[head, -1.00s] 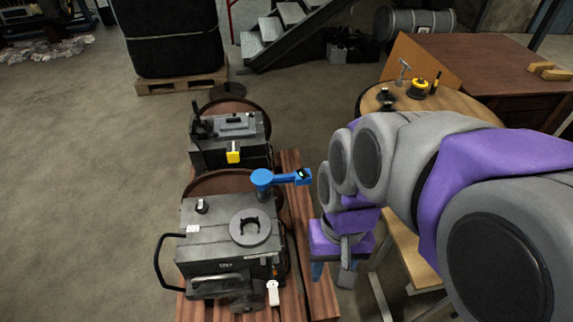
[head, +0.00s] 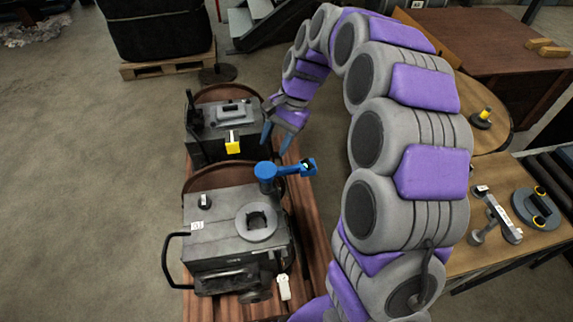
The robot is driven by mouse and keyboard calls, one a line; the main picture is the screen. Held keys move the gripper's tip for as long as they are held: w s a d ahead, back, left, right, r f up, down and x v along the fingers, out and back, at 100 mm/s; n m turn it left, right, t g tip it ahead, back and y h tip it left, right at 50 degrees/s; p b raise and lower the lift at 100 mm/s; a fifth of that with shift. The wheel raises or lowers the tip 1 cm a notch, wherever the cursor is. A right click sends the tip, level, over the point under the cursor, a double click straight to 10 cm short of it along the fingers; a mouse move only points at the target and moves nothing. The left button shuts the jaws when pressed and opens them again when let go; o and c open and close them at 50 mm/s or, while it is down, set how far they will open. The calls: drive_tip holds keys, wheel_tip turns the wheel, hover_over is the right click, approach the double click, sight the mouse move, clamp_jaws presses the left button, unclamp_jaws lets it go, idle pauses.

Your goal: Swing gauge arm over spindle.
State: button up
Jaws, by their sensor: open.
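The blue gauge arm (head: 290,169) stands on a post at the back right corner of the front grey machine (head: 225,238). It points to the right, away from the machine's top. The spindle seat, a grey ring with a dark notched hole (head: 257,221), is on the machine's top, in front of and left of the arm's pivot. My gripper (head: 276,141) is open and empty, with its blue fingers pointing down. In the picture it is just above and behind the gauge arm, apart from it. Its height above the arm is hard to tell.
A second grey machine (head: 222,128) with a yellow block (head: 232,141) stands behind. Both are on a reddish wooden bench (head: 311,240). A wooden table at right holds a grey bracket tool (head: 497,217) and a dark disc with handles (head: 537,208). The floor at left is clear.

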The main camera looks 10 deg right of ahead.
drive_tip(key=w+d+f+m, duration=0.3)
drive_tip(key=w+d+f, duration=0.15)
drive_tip(key=w, duration=0.35)
drive_tip(key=m+t+p, duration=0.1)
drive_tip(key=m+p, duration=0.1)
drive_tip(key=m, duration=0.5)
hover_over(287, 167)
drive_tip(key=d, duration=0.8)
wheel_tip(287, 167, down, 14)
drive_tip(key=b+x, duration=0.1)
drive_tip(key=x, duration=0.4)
drive_tip(key=b+x, duration=0.1)
drive_tip(key=x, duration=0.5)
drive_tip(key=b+x, duration=0.1)
drive_tip(key=x, duration=0.4)
drive_tip(key=shift+w+a+f, duration=0.1)
drive_tip(key=shift+w+a, duration=0.05)
drive_tip(key=shift+a, duration=0.35)
drive_tip(key=shift+a+f+b, duration=0.35)
drive_tip(key=shift+a+f, duration=0.05)
drive_tip(key=shift+f, duration=0.15)
drive_tip(key=shift+d, duration=0.1)
drive_tip(key=shift+c, duration=0.2)
clamp_jaws()
